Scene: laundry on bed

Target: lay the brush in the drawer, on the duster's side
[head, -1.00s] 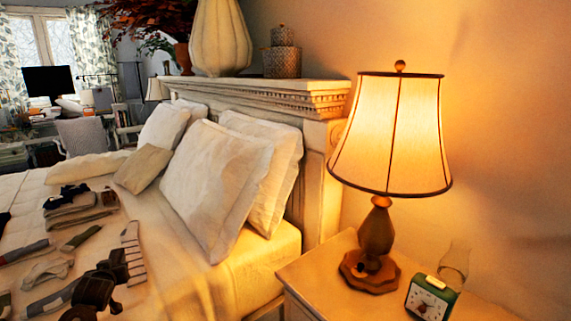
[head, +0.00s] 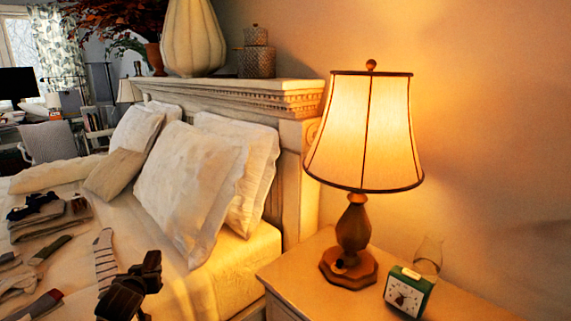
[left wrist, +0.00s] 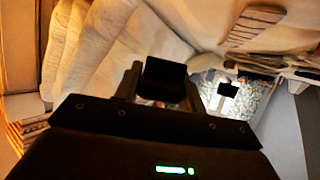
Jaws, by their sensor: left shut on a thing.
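My left gripper (head: 146,270) shows dark at the bottom left of the head view, above the bed's near edge. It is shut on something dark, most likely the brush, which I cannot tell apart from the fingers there. In the left wrist view a black block (left wrist: 165,80) shows between the finger sides. The nightstand (head: 305,272) stands at the lower right; its drawer is out of the picture. I do not see the duster. My right gripper is not in view.
A lit lamp (head: 365,130), a green alarm clock (head: 408,292) and a clear glass (head: 428,255) stand on the nightstand. The bed (head: 190,285) holds pillows (head: 190,185), a striped sock (head: 104,260) and folded clothes (head: 48,218). The nightstand's front left top is clear.

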